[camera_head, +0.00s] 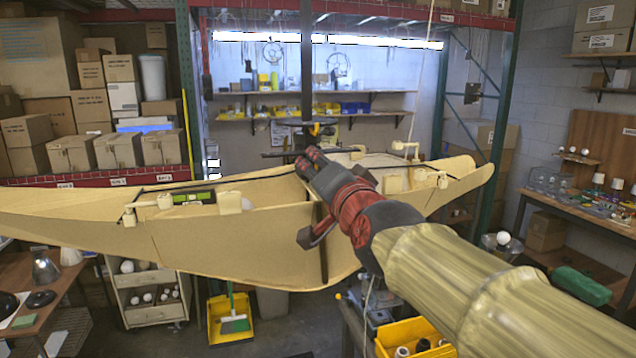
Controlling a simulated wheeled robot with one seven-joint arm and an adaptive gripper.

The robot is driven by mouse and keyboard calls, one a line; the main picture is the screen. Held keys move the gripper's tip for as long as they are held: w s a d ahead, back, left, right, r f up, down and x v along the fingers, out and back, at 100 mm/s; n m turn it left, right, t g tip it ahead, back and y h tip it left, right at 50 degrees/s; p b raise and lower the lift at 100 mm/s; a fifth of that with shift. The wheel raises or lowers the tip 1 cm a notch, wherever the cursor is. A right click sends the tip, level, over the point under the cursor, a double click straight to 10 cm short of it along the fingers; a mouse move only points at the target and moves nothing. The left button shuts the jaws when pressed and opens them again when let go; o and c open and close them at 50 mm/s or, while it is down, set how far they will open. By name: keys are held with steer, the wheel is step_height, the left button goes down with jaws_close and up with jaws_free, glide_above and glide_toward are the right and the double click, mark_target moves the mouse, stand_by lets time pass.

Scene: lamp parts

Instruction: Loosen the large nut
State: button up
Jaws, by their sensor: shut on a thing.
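A long cream boat-shaped lamp body (240,243) hangs in front of me, with a dark upright rod (307,75) rising from its middle. My gripper (308,163), at the end of my red and black wrist, reaches over the lamp's middle at the foot of this rod. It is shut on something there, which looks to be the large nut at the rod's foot. The jaws and my wrist hide the nut, so its shape and how far it is turned cannot be seen.
Cream blocks and a green level (193,198) sit along the lamp's top. A white cord (421,75) runs up at its right. A workbench (575,213) stands right, a yellow bin (412,337) below my arm, and a small shelf cart (148,292) lower left.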

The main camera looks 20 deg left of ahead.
steer(key=shift+m+b, duration=0.3)
steer(key=shift+m, duration=0.5)
steer(key=o, duration=1.1)
